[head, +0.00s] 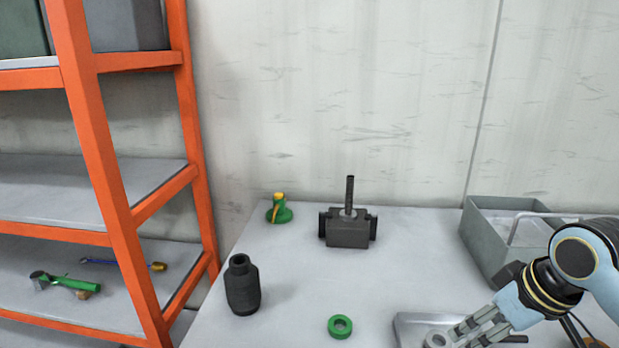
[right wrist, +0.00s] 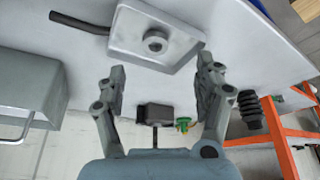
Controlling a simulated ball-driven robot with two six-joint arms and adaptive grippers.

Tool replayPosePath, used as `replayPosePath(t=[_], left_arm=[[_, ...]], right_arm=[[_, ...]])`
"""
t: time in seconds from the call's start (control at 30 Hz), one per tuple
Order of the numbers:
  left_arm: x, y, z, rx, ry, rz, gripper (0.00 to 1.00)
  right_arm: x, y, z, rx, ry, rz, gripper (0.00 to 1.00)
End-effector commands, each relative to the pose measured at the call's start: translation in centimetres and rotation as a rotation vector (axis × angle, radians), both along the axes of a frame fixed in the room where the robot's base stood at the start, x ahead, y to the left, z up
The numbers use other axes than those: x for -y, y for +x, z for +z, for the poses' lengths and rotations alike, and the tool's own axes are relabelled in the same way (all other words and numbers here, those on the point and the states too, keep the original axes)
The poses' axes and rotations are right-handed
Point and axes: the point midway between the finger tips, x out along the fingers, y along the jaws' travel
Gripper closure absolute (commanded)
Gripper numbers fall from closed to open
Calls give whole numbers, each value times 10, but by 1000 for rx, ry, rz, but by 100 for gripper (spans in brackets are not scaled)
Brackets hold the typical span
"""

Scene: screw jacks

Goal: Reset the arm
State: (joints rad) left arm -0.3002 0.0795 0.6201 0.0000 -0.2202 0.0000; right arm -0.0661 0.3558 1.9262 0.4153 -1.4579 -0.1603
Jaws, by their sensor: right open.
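My right gripper (head: 476,331) reaches in from the right over a shallow metal tray (head: 408,327) at the table's front. In the right wrist view its two fingers (right wrist: 162,75) are spread with nothing between them. The tray (right wrist: 130,38) shows there just beyond the fingertips, with a round grey collar (right wrist: 155,41) in it. A black screw jack with an upright rod (head: 348,232) stands at the back of the table. A black bottle-shaped jack (head: 242,287) stands upright at the left. My left gripper is in neither view.
A green ring (head: 340,326) lies near the front. A green and yellow piece (head: 279,211) stands at the back left. A grey open bin (head: 487,243) is at the right beside my arm. An orange shelf rack (head: 120,200) stands left of the table. The table's middle is clear.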

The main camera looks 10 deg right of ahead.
Motion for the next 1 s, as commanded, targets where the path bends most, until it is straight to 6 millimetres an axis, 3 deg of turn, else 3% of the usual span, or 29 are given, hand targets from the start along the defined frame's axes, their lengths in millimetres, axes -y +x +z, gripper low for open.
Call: replayPosePath(t=[0.1, 0.3, 0.67, 1.0], left_arm=[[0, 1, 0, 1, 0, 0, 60], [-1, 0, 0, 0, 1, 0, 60], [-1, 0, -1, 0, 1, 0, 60], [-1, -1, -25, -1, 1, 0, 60]], right_arm=[[-20, -44, -5, -19, -16, -21, 30], [-38, -110, 4, -35, -51, -91, 30], [-42, -187, 33, -53, -98, -232, 30], [-35, -170, -71, -86, -101, -234, 30]])
